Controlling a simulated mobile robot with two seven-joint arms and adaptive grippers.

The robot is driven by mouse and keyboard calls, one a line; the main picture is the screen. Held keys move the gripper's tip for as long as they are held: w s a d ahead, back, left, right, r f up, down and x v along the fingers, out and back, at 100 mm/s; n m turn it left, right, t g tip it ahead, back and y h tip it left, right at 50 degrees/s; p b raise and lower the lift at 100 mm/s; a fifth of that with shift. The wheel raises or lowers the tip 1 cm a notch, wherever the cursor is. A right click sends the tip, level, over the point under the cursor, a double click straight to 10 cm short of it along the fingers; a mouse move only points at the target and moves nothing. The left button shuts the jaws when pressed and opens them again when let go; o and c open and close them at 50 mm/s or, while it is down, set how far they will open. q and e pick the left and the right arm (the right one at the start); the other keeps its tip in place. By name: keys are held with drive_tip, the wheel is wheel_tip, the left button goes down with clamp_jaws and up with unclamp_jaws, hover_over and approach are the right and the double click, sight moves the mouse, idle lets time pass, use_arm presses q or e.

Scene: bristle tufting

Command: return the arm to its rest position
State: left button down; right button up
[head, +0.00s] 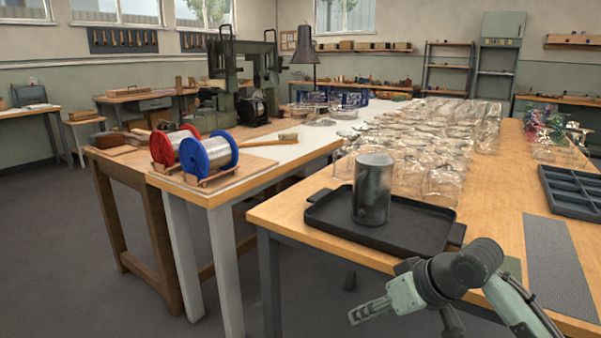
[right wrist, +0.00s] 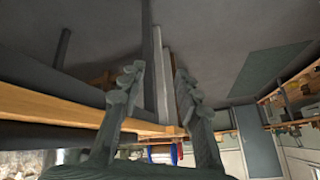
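My right arm reaches in from the lower right of the head view. Its gripper (head: 368,311) hangs in front of the near table edge, over the floor and apart from the table. In the right wrist view the two fingers of the right gripper (right wrist: 156,72) stand apart with nothing between them, so it is open and empty. My left gripper is in neither view.
A dark metal canister (head: 372,188) stands upright on a black tray (head: 415,240) near the table's front edge. Clear bags (head: 420,140) cover the table behind. Red and blue wire spools (head: 208,153) sit on the left bench. Open floor (head: 70,270) lies at left.

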drive_tip(key=s+d+f+m+h, duration=0.1)
drive_tip(key=d+f, duration=0.1)
drive_tip(key=f, duration=0.5)
drive_tip(key=s+d+f+m+h, duration=0.1)
drive_tip(key=s+d+f, duration=0.1)
drive_tip(key=f, duration=0.5)
drive_tip(key=s+d+f+h, duration=0.1)
drive_tip(key=s+d+f, duration=0.2)
drive_tip(key=s+f, duration=0.3)
drive_tip(key=s+d+f+m+g+h, duration=0.1)
drive_tip(key=s+d+f, duration=0.2)
drive_tip(key=s+f, duration=0.3)
drive_tip(key=s+d+f+g+h, duration=0.1)
drive_tip(key=s+d+f+h, duration=0.1)
drive_tip(key=s+f, duration=0.5)
drive_tip(key=shift+d+f, duration=0.7)
drive_tip(key=shift+d, duration=0.05)
